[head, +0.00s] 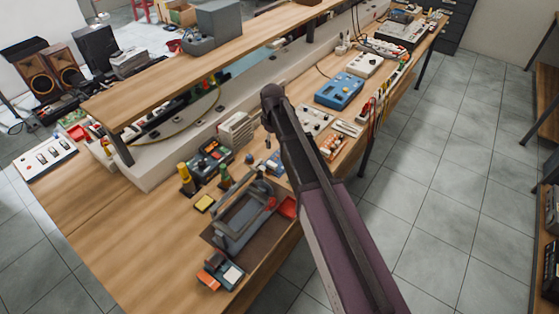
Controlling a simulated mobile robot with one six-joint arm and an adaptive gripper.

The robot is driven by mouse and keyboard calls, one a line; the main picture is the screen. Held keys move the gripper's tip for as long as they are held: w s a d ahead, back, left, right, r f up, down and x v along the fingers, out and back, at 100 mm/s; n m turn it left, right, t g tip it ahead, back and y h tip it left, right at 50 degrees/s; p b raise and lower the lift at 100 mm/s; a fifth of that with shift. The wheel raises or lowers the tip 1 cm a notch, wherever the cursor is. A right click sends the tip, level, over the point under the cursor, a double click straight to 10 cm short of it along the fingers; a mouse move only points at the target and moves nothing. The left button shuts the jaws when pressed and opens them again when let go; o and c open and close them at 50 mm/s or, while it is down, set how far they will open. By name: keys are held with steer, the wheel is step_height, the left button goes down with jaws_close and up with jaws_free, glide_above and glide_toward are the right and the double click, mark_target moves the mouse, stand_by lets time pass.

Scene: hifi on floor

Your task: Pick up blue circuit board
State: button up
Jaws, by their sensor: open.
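A small flat blue piece (275,161) lies on the workbench just left of my arm. It may be the blue circuit board, but it is too small and partly covered to be sure. My arm crosses the middle of the head view from the bottom right, with its dark upper end above the bench. My gripper cannot be made out in this view.
The wooden workbench (90,215) has a raised shelf (215,62). A grey open tool carrier (232,235) stands near the front edge. A blue instrument box (339,91) and several devices are farther back. Bare wood is at front left; tiled floor (440,190) is right.

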mark_target(274, 165)
steer(key=shift+f, duration=0.1)
step_height(274, 165, down, 8)
steer(key=b, duration=0.8)
steer(key=shift+f+b, duration=0.25)
steer(key=shift+b, duration=0.05)
stand_by(0.3)
steer(key=shift+w+f+b, duration=0.2)
steer(key=shift+f+b, duration=2.4)
jaws_close()
